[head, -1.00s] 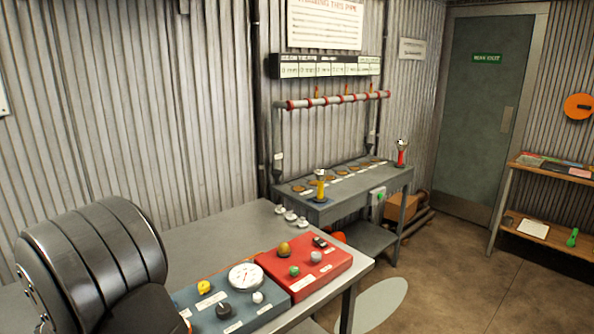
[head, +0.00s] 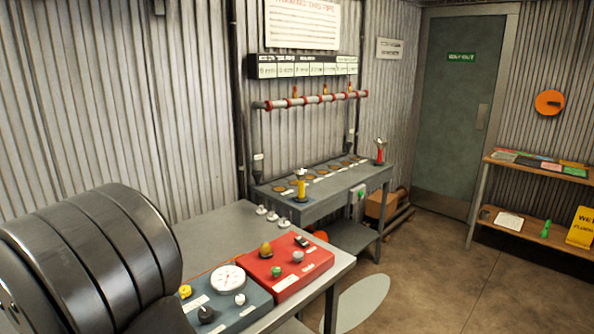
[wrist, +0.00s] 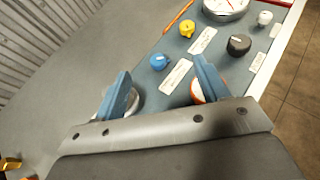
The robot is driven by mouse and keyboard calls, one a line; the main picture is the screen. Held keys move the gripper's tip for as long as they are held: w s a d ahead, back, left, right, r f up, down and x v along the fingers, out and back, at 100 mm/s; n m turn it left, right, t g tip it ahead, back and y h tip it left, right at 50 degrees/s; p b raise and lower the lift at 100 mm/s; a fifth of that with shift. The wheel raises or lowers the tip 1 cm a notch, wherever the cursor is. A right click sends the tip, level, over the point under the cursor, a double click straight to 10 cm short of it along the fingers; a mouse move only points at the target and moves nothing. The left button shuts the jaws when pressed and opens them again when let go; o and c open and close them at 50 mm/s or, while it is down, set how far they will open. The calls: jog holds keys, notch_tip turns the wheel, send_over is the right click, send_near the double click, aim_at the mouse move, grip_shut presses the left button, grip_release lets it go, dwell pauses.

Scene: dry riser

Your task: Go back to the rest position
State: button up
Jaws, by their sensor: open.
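My gripper (wrist: 161,67) shows in the wrist view with its two blue-grey fingers spread apart and nothing held. It is above a grey-blue control box (head: 238,309). A blue knob (wrist: 159,62) on the box shows between the fingertips, and I cannot tell the height gap. A yellow knob (wrist: 187,28), a black knob (wrist: 239,44) and a white gauge (wrist: 226,6) lie beyond. Two round pieces are partly hidden behind the fingers. In the head view my gripper is not visible; my dark arm link fills the lower left.
A red control box (head: 288,270) stands beside the grey-blue one on the grey bench (head: 205,232). A further bench (head: 330,195) carries a yellow-handled tool (head: 301,188) and a red one (head: 380,154), under a pipe (head: 310,101). Bare floor lies to the right, before a shelf (head: 540,172).

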jog(key=s+f, duration=0.1)
jog(key=s, duration=0.1)
jog(key=s+f, duration=0.1)
jog(key=s, duration=0.2)
jog(key=s+f, duration=0.2)
jog(key=shift+s, duration=0.2)
jog(key=s+a+f, duration=0.1)
jog(key=a, duration=0.1)
jog(key=s+a+f, duration=0.3)
jog(key=a, duration=0.1)
jog(key=shift+s+a+f, duration=0.2)
jog(key=shift+a+f, duration=0.1)
jog(key=shift+f, duration=0.05)
jog(key=shift+c, duration=0.4)
dwell(1.2)
